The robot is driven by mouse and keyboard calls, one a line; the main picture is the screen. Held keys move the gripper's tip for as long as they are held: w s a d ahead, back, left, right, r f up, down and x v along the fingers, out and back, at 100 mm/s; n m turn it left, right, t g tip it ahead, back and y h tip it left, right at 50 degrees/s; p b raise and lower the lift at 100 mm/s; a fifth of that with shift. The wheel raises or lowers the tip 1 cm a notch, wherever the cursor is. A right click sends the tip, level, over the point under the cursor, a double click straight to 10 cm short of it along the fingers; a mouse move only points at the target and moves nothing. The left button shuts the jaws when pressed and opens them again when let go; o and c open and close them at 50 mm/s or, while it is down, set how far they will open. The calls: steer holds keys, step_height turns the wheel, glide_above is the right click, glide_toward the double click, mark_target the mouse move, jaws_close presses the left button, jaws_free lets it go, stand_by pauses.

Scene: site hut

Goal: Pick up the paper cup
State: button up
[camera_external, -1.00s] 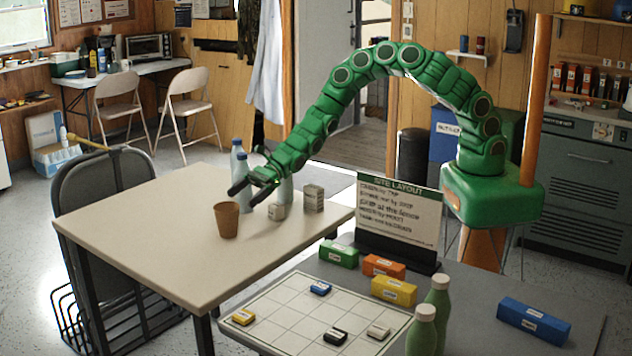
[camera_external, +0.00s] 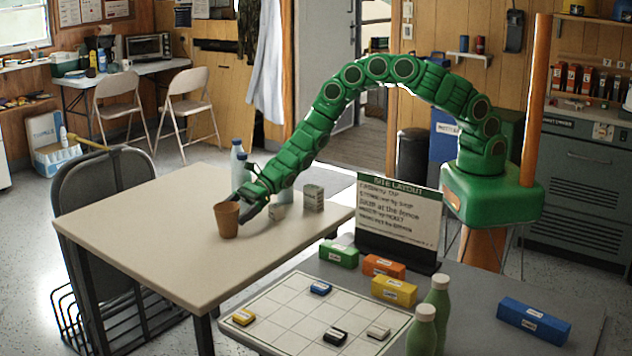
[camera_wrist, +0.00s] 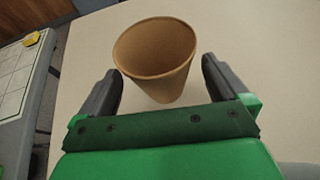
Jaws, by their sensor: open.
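The brown paper cup (camera_external: 227,221) stands upright on the beige table (camera_external: 140,235). In the wrist view the cup (camera_wrist: 155,58) is just ahead of and between my fingertips, its open mouth showing. My gripper (camera_external: 243,206) is low over the table at the cup's right side in the external view. In the wrist view my gripper (camera_wrist: 162,88) is open, with one dark finger on each side of the cup and a gap on both sides. The far finger is partly hidden in the external view.
Bottles (camera_external: 237,160) and small grey tins (camera_external: 313,198) stand behind and right of the cup, close to my arm. The sign (camera_external: 398,215), coloured boxes and green bottles (camera_external: 422,330) occupy the grey table. The beige table's front left is clear.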

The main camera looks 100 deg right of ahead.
mark_target(219, 225)
steer(key=x, duration=0.2)
steer(key=shift+w+f, duration=0.25)
steer(key=shift+w+a, duration=0.3)
steer(key=shift+a, duration=0.05)
steer(key=c, duration=0.9)
